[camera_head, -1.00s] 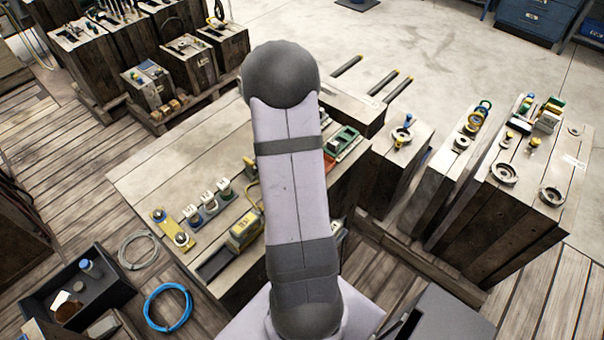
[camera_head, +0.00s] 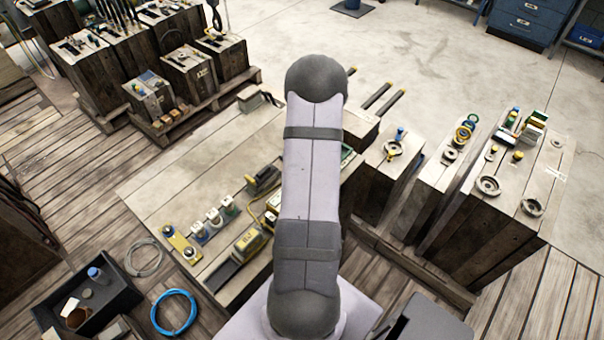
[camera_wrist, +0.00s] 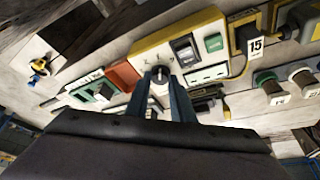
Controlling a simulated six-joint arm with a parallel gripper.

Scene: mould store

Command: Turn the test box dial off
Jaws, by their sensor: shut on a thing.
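The test box (camera_wrist: 205,28), a pale panel with a yellow edge, fills the upper middle of the wrist view. It carries a dark switch window (camera_wrist: 184,48) and a green button (camera_wrist: 213,43). My gripper (camera_wrist: 160,88) is shut on the dial, one blue-grey finger on each side. The fingers hide the dial's sides, and I cannot read its setting. In the head view my arm hides the gripper and the dial.
In the wrist view, an orange-red block (camera_wrist: 123,75) and a green-and-white device (camera_wrist: 92,92) lie left of the box. A plate marked 15 (camera_wrist: 255,45) and several capped knobs are to the right. In the head view, a blue cable coil (camera_head: 175,312) lies on the floor.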

